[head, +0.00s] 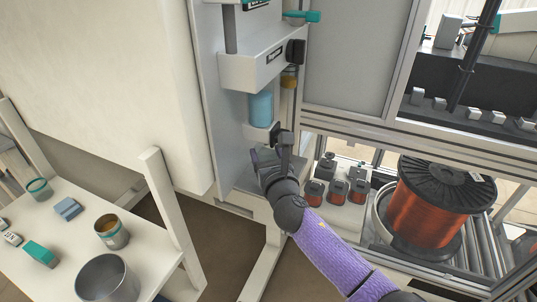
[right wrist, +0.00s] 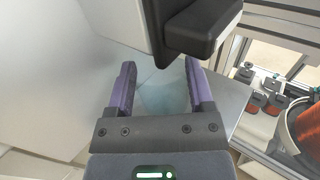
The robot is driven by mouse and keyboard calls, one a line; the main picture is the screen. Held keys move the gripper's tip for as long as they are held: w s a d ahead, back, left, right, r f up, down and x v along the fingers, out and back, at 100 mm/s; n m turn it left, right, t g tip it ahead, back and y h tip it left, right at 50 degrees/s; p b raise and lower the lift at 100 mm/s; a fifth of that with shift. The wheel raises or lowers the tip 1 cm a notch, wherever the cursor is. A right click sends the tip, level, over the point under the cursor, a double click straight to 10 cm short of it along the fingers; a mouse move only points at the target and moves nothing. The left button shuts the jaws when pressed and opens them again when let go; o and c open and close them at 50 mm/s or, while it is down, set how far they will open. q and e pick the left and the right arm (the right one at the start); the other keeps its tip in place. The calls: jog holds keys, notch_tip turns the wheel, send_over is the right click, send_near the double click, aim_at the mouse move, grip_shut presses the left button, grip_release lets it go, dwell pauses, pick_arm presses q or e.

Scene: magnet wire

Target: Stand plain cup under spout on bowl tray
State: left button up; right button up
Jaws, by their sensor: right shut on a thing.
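My right gripper (head: 270,158) reaches into the lower bay of the pale dispenser (head: 250,72). In the right wrist view its two purple fingers (right wrist: 160,92) are shut on a pale bluish cup (right wrist: 163,92), seen faintly between them. The grey bowl tray (right wrist: 232,92) shows as a plate beneath and around the cup; whether the cup touches it I cannot tell. A white block with a dark lever (right wrist: 203,28) overhangs just beyond the fingers and hides any spout. In the head view the gripper mostly covers the cup. My left gripper is out of view.
A white table (head: 70,240) at left holds a teal-rimmed cup (head: 39,189), a tin with orange contents (head: 112,233), a metal pot (head: 104,279) and small blocks. A copper wire spool (head: 430,205) and several red-and-black items (head: 337,190) stand right of the arm.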

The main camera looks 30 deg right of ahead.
jog(key=shift+f, duration=0.15)
jog(key=o, duration=1.2)
jog(key=shift+s, duration=0.35)
jog(key=s+p, duration=0.1)
jog(key=s, duration=0.2)
jog(key=s+a+p, duration=0.1)
jog(key=s, duration=0.2)
jog(key=shift+a+p, duration=0.1)
jog(key=shift+p, duration=0.2)
jog(key=shift+s, duration=0.15)
